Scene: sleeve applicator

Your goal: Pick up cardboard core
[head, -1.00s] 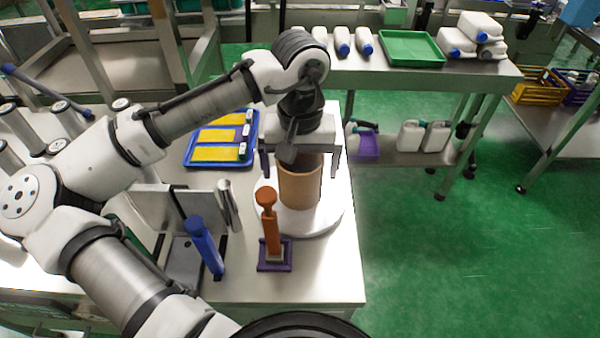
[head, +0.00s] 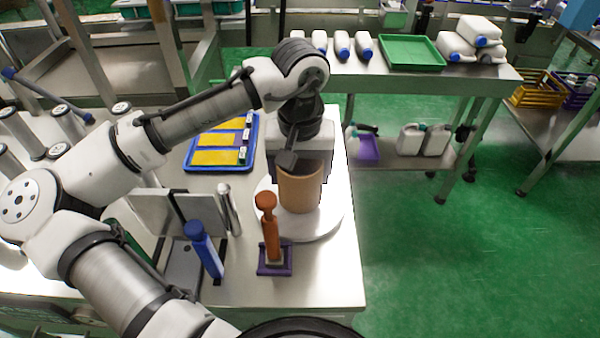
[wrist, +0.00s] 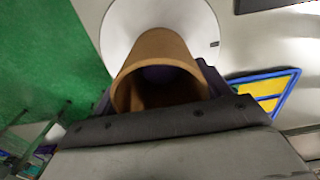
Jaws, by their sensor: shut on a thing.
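The cardboard core (head: 299,190) is a brown hollow tube standing upright on the round white turntable (head: 312,226) near the table's right edge. My gripper (head: 300,172) is above and around its upper part, shut on it. In the wrist view the open end of the core (wrist: 160,52) shows between the dark fingers, with the white disc (wrist: 118,28) beyond it. The fingertips are largely hidden behind the core and the gripper body.
An orange-handled tool (head: 269,232) on a purple base stands just in front of the turntable. A blue-handled tool (head: 205,250) and a metal cylinder (head: 229,208) are to the left. A blue tray (head: 190,160) with yellow pieces lies behind left. Green floor is open at right.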

